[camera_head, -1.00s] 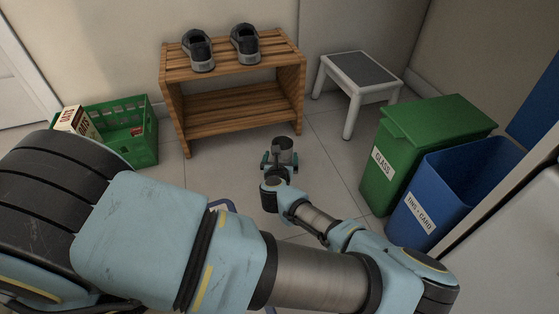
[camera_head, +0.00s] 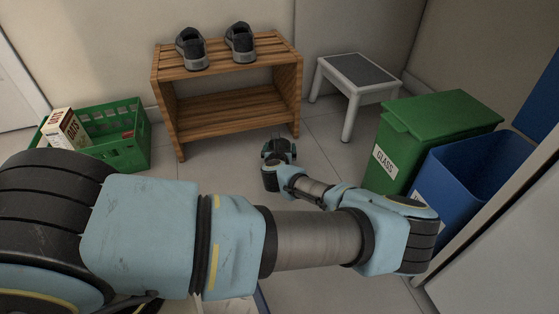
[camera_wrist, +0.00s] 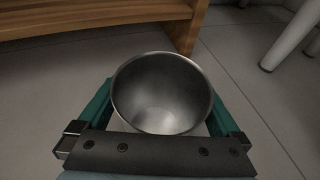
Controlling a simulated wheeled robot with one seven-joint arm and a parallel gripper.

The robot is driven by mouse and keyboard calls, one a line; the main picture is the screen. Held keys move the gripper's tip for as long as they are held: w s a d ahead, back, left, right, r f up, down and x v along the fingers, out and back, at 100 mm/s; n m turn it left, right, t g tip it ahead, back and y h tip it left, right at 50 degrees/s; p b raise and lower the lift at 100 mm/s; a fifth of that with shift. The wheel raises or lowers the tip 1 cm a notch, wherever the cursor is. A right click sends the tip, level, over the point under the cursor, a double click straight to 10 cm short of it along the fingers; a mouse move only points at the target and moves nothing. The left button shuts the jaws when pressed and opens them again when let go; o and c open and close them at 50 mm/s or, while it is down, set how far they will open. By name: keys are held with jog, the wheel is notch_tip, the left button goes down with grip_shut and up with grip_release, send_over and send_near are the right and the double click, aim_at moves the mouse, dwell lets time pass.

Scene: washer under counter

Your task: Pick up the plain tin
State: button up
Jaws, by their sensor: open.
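The plain tin (camera_wrist: 162,92) is a bare grey metal can with an open top. In the wrist view I look down into its empty inside. My gripper (camera_wrist: 162,118) is open, with one green finger to the left of the tin and one to the right. The tin's near lower side is hidden behind the dark gripper bar. Whether the fingers touch the tin is not clear. In the head view my gripper (camera_head: 279,148) is low over the floor in front of the wooden bench, and the tin is hard to make out there.
The wooden bench (camera_head: 225,98) with two dark shoes (camera_head: 240,42) stands just beyond my gripper. A white step stool (camera_head: 352,90), a green glass bin (camera_head: 410,130) and a blue tins bin (camera_head: 450,190) are right. A green crate (camera_head: 125,140) holding a carton (camera_head: 66,130) is left.

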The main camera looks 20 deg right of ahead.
jog(key=c, duration=1.1)
jog(key=shift+r, duration=0.1)
